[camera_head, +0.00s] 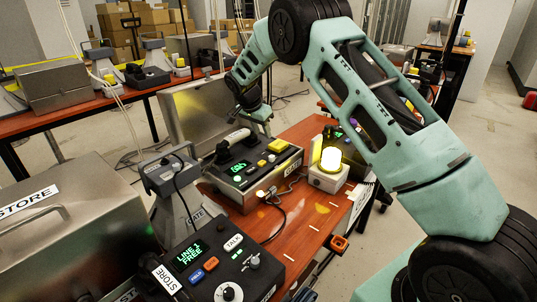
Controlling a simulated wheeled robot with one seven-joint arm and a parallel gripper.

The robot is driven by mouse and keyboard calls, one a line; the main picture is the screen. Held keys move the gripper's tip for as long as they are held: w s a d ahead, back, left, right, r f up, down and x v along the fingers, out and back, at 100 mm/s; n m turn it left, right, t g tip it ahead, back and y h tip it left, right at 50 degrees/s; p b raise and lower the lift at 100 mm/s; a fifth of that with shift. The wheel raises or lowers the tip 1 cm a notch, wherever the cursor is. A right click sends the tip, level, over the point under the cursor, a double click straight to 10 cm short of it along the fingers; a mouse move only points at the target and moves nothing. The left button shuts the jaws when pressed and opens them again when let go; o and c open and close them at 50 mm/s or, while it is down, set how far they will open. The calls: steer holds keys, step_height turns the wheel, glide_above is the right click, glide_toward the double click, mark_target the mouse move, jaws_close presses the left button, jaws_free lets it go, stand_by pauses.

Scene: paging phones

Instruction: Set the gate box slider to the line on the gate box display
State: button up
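The dark box in the middle of the bench (283,163) has a small green display (238,168), yellow buttons (278,146) and a handset (233,138) at its left. A GATE label (197,215) is on the grey stand beside it, so it appears to be the gate box. Its display text is too small to read, and I cannot make out its slider. My gripper (258,113) is above and behind the box's far edge, apparently apart from it. Its fingers are too small to tell open from shut.
A STORE box (211,262) in front reads "LINE 1 FREE". A lit lamp (330,160) stands right of the gate box, under my arm. Metal cases stand at the left (70,235) and behind (195,105).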

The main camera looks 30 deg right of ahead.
mark_target(272, 156)
steer(key=p+x, duration=0.2)
steer(key=x, duration=1.1)
steer(key=shift+f, duration=0.35)
jaws_close()
